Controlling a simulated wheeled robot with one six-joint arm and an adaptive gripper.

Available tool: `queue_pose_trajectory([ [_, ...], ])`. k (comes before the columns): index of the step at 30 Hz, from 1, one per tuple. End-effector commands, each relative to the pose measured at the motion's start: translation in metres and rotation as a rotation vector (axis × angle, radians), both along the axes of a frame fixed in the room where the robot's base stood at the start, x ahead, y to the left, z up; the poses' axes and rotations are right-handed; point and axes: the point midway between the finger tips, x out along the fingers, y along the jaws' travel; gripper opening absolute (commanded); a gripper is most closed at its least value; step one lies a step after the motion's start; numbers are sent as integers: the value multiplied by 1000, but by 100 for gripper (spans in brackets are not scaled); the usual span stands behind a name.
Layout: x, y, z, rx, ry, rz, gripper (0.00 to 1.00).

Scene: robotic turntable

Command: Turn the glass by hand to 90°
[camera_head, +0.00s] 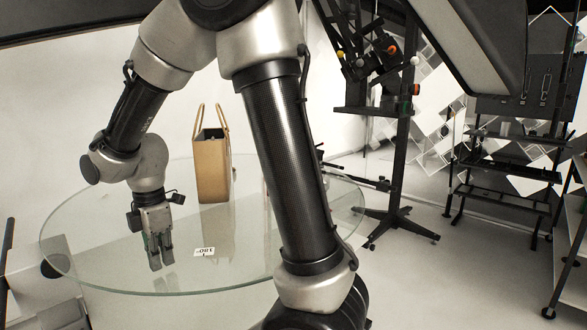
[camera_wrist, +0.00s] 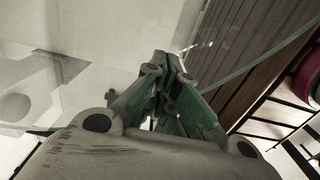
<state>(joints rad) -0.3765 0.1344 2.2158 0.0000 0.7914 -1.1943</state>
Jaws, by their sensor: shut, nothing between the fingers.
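A large round glass disc (camera_head: 110,215) lies level in the head view, with a greenish edge. A small white label (camera_head: 204,252) on it reads "180", upside down. A tan handbag (camera_head: 213,172) with two upright handles stands on the far part of the glass. My gripper (camera_head: 155,268) points down over the near left part of the glass, left of the label. Its fingers are shut with nothing between them; the closed fingers also show in the wrist view (camera_wrist: 170,70). I cannot tell whether the fingertips touch the glass. My arm hides part of the disc's right side.
A black stand (camera_head: 400,160) with a tripod base is behind the disc to the right. Black shelving (camera_head: 510,150) stands farther right. A pale box-like unit (camera_head: 40,280) is at the left, partly seen through the glass. Open floor (camera_head: 440,280) lies at the right.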

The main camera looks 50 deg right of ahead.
Motion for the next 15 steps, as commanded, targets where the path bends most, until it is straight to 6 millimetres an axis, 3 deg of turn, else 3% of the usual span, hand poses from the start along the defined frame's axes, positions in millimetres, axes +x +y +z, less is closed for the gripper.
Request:
queue_pose_trajectory([
  [15, 0, 0, -11, 0, 1, 0, 0],
])
